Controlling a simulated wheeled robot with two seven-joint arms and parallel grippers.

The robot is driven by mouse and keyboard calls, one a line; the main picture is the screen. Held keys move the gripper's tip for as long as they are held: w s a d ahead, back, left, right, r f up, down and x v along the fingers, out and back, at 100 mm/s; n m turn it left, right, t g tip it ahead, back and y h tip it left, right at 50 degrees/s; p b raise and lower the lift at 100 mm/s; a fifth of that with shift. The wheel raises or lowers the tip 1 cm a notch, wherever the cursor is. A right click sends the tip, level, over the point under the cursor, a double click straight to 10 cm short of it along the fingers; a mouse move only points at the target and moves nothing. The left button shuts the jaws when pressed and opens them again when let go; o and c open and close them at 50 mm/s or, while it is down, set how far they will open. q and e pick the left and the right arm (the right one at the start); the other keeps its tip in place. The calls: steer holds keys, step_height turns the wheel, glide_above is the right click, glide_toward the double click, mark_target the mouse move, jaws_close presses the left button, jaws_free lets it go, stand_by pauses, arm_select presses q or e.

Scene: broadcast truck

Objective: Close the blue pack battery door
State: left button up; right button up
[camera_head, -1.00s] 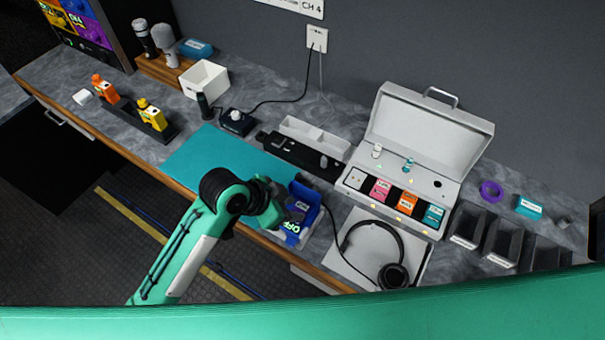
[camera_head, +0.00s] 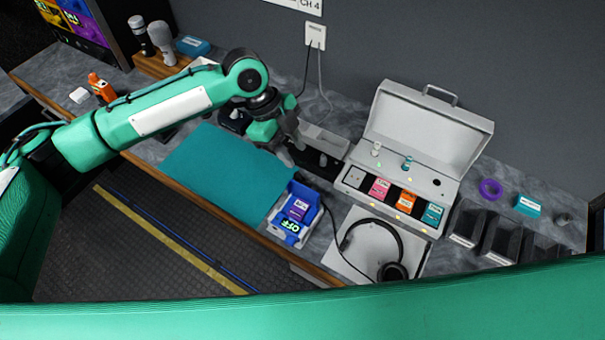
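The blue pack (camera_head: 309,196) sits in a light grey cradle (camera_head: 276,217) at the front edge of the bench. My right gripper is not in view.
A teal mat (camera_head: 215,172) lies left of the pack. Headphones (camera_head: 374,250) on a white pad and an open white case (camera_head: 420,140) stand to the right. A black strip (camera_head: 325,164) with a white tray lies behind. My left arm covers the bench's back left.

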arm_select(q)
step_height(320, 180, up, 2)
steer(key=w+a, duration=0.2)
steer(key=p, duration=0.5)
glide_toward(307, 185)
steer(key=shift+m+y, duration=0.3)
steer(key=x, duration=0.6)
steer(key=shift+w+d+r, duration=0.1)
steer(key=shift+d, duration=0.15)
steer(key=shift+d+f, duration=0.15)
steer(key=shift+f, duration=0.4)
jaws_close()
